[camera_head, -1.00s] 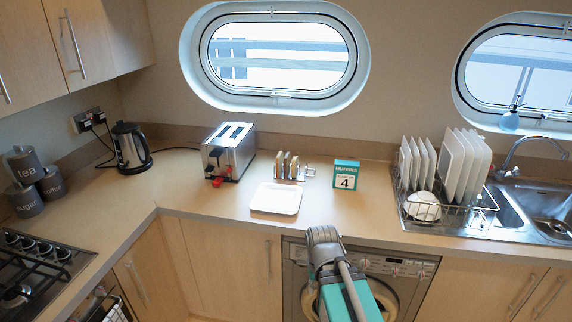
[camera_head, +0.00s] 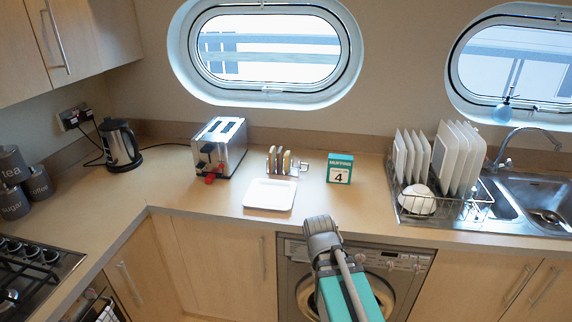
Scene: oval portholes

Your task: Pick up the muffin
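A teal and white box (camera_head: 340,168) stands upright on the worktop, right of the toast rack; its label appears to read "muffins" with a large 4. No loose muffin shows. My arm (camera_head: 340,275), teal and grey, reaches up from the bottom of the view in front of the washing machine. My gripper's fingers do not show.
A white square plate (camera_head: 269,195) lies left of the box, near the front edge. A toast rack (camera_head: 281,161), a toaster (camera_head: 219,147) and a kettle (camera_head: 121,146) stand further left. A dish rack (camera_head: 441,205) with plates and a sink (camera_head: 541,196) are at right.

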